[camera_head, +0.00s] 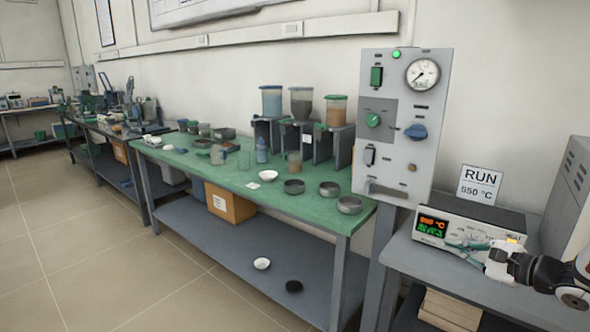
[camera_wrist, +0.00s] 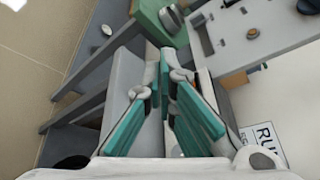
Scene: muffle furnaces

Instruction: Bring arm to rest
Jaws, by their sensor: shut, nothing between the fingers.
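My gripper (camera_head: 468,246) is at the right of the head view, in front of the controller box (camera_head: 428,241) with its orange and green display. Its teal fingers appear close together there, with nothing between them. In the wrist view my gripper (camera_wrist: 167,98) points past a grey bench edge, and its fingers are empty. My arm comes in from the right edge of the head view. Part of the controller's front is hidden behind the gripper.
A "RUN 550 °C" sign (camera_head: 479,186) stands behind the controller. A grey panel with a gauge (camera_head: 403,120) rises left of it. The green bench (camera_head: 228,178) holds dishes and hoppers. A grey cabinet (camera_head: 570,200) is at the far right. Open floor (camera_head: 90,270) lies left.

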